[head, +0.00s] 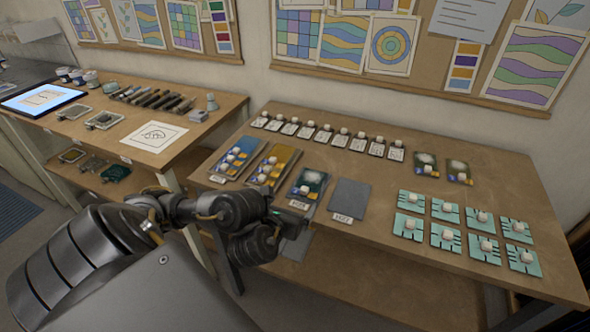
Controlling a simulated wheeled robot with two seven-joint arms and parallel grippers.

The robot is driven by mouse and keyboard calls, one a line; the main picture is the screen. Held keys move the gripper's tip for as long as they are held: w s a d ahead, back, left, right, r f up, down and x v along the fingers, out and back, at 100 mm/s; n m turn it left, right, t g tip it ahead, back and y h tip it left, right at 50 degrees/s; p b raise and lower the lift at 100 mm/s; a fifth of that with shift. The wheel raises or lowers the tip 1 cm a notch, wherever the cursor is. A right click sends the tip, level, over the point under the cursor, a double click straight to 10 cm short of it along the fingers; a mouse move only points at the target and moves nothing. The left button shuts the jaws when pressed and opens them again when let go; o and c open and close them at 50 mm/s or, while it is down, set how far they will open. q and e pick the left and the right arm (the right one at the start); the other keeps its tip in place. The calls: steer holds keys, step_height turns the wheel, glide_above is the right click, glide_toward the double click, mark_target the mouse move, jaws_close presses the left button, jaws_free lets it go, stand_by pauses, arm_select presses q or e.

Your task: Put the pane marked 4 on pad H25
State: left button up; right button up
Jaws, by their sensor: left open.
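On the brown table (480,170), a row of pads lies along the front left: a blue pad (249,146), an ochre pad (287,155), a dark pad (300,197) and a bare grey pad (349,196). The number 4 is not legible on any pane. My left gripper (290,220) is open by the front edge, near the dark pad. My right gripper is not in view.
Several teal panes (443,211) with white knobs stand at the right. A row of pale knobbed panes (291,128) lines the back, with two dark panes (426,162) beside it. A side table (215,100) at left holds tools.

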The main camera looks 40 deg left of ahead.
arm_select(q)
steer(key=shift+p+v, duration=0.6)
steer(key=shift+v, duration=0.4)
steer(key=shift+f, duration=0.1)
steer(key=d+f+n+g+h, duration=0.35)
steer(key=d+f+n, duration=0.35)
steer(key=f, duration=0.5)
steer(key=d+f+n+g+h, duration=0.35)
steer(key=d+f+n, duration=0.3)
steer(key=f, duration=0.55)
steer(key=s+a+f+n+g, duration=0.1)
steer(key=s+f+n, duration=0.15)
steer(key=f, duration=0.45)
steer(key=s+f+n+g, duration=0.1)
steer(key=s+f+n, duration=0.1)
steer(key=f+n, duration=0.3)
steer(key=s+a+f+n+g, duration=0.1)
steer(key=s+f+n, duration=0.2)
steer(key=s+f, duration=0.3)
steer(key=s+a+f+n+g+y, duration=0.1)
steer(key=s+a+f+n, duration=0.1)
steer(key=s+f, duration=0.5)
steer(key=s+a+f+n+y, duration=0.1)
steer(key=s+f+n, duration=0.2)
steer(key=s+f, duration=0.4)
steer(key=s, duration=0.9)
steer(key=shift+s+a+n+g, duration=0.3)
steer(key=shift+s+g, duration=0.1)
